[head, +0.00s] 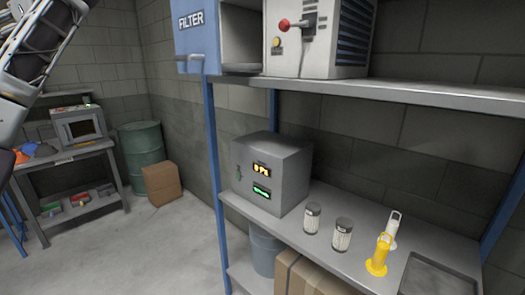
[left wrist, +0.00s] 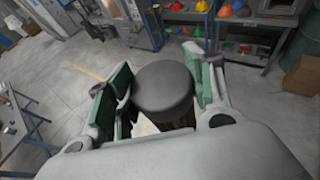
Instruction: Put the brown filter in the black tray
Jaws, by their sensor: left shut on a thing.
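In the left wrist view my left gripper (left wrist: 156,78) is shut around a round canister (left wrist: 163,88) with a dark grey top, its green-padded fingers on either side. The canister's side is mostly hidden; the little that shows looks dark brown, which fits the brown filter. In the head view my left arm shows at the upper left edge, with its gripper out of the picture. The black tray (head: 440,278) lies on the shelf at the lower right, cut off by the frame; its visible part looks empty. My right gripper is in neither view.
A grey box (head: 272,172) stands at the left. The upper shelf (head: 420,93) and blue post (head: 218,190) bound the space.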

